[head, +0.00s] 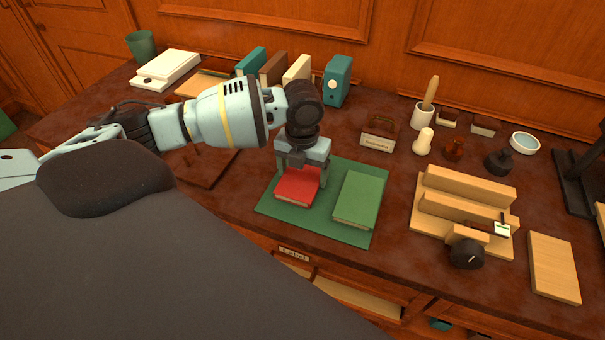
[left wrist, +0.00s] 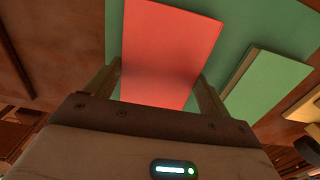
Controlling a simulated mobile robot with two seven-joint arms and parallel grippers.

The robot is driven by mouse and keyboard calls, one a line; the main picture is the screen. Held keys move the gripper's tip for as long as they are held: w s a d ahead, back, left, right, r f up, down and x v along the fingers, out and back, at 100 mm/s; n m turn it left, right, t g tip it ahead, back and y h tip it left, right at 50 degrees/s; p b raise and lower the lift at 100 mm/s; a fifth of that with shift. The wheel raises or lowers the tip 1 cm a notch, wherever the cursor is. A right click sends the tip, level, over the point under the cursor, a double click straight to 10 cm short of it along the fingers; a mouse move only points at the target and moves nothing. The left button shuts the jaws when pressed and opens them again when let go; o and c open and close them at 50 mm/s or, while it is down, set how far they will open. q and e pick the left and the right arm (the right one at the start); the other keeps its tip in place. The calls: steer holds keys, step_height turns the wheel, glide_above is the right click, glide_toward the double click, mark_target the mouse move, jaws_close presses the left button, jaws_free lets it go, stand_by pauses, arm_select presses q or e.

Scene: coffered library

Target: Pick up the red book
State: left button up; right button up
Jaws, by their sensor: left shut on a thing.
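The red book (head: 296,187) lies on the green mat (head: 320,225) on the desk, beneath my left gripper (head: 300,174). My left gripper reaches down from above, with its fingers on either side of the book, and is shut on it. In the left wrist view the red book (left wrist: 168,50) fills the gap between the two fingers (left wrist: 158,85). The gripper covers the far part of the book in the head view. My right gripper is not in view.
A green book (head: 360,200) lies on the mat just right of the red one. A stepped wooden stand (head: 465,197) is further right. Several upright books (head: 297,70) stand behind my arm. An open drawer (head: 345,292) shows below the desk's front edge.

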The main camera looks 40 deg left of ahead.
mark_target(303, 179)
arm_select(q)
steer(key=shift+r, duration=0.55)
steer(key=r, duration=0.2)
steer(key=shift+s+d+r, duration=0.3)
steer(key=s+d, duration=0.3)
steer(key=s, duration=0.1)
steer(key=s+d+r, duration=0.1)
steer(key=s+d, duration=0.2)
steer(key=s, duration=0.1)
steer(key=s+d, duration=0.3)
steer(key=s, duration=0.1)
steer(key=shift+d+r+p, duration=0.15)
steer(key=shift+p, duration=0.2)
